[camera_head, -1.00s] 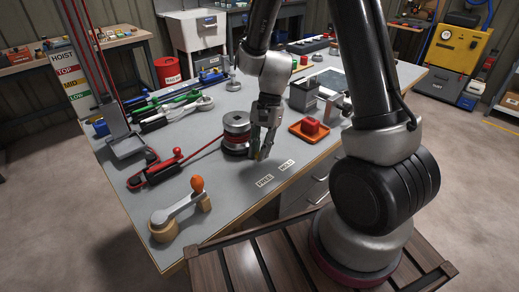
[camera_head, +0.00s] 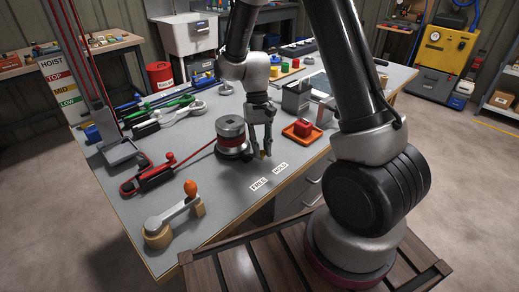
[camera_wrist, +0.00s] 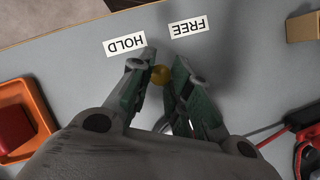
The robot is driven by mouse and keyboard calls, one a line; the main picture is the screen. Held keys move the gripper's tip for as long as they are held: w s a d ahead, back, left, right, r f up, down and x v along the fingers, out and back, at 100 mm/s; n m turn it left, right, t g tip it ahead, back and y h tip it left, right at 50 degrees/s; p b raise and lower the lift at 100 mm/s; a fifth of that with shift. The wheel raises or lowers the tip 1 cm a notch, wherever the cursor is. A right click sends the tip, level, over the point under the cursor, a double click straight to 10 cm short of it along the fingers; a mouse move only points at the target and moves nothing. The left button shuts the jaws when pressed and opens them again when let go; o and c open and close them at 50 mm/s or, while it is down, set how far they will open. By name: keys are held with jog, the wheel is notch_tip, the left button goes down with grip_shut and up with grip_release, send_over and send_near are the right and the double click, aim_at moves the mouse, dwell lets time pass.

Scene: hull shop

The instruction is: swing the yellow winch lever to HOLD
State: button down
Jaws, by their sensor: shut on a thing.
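The winch drum (camera_head: 231,138) stands on the bench, with a red line running from it. The yellow lever's knob (camera_wrist: 160,75) shows between my fingertips in the wrist view; the rest of the lever is mostly hidden by my gripper. My gripper (camera_head: 264,154) points down beside the drum and is shut on this knob. The FREE label (camera_head: 258,188) and the HOLD label (camera_head: 281,167) lie on the bench in front. In the wrist view the knob sits between the directions of the HOLD label (camera_wrist: 125,43) and the FREE label (camera_wrist: 188,27).
An orange tray (camera_head: 290,136) with a red block (camera_head: 302,128) lies right of my gripper. A crank with an orange knob (camera_head: 190,187) stands front left, and a red clamp-like tool (camera_head: 148,180) lies behind it. The bench's front edge is close to the labels.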

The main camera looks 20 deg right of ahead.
jog(key=shift+w+d+n+h, duration=0.3)
jog(key=shift+n, duration=0.6)
jog(key=c, duration=1.3)
grip_release()
jog(key=shift+r, duration=0.1)
jog(key=v, duration=1.2)
jog(key=shift+w, duration=0.1)
